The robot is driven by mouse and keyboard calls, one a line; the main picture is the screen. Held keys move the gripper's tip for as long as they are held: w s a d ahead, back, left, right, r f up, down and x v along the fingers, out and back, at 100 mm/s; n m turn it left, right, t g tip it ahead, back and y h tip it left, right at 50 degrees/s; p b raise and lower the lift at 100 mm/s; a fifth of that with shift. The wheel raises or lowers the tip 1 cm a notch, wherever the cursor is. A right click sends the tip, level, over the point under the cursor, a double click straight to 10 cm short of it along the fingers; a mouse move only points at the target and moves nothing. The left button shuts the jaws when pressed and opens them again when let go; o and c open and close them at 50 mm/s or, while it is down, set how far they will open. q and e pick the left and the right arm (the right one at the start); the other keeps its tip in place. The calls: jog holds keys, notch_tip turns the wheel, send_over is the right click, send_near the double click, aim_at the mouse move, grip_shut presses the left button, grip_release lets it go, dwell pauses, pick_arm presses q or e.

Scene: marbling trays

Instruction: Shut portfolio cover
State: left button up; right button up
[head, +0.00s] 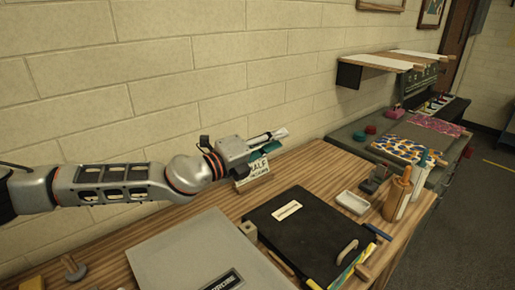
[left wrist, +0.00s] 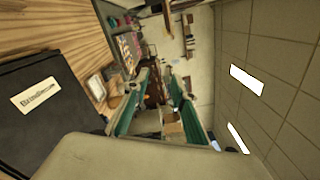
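A black portfolio (head: 318,229) lies on the wooden table, with a pale label and a light handle on its cover. The cover looks flat or nearly so; I cannot tell whether it is fully down. Colourful marbled paper (head: 346,271) shows along its near right edge. The portfolio is also at the lower left of the left wrist view (left wrist: 62,112). My left gripper (head: 273,139) is above the back of the table, beyond and apart from the portfolio. Its teal-padded fingers stand apart and empty in the left wrist view (left wrist: 160,90). My right gripper is out of view.
A small sign (head: 252,174) stands by the wall under my gripper. A flat grey panel (head: 180,245) is left of the portfolio. A white dish (head: 352,203) and bottles (head: 397,193) stand to its right. A wall shelf (head: 385,62) is farther right.

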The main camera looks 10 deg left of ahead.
pick_arm(q)
jog(key=v, duration=0.7)
jog(key=shift+s+a, duration=0.2)
jog(key=shift+s, duration=0.05)
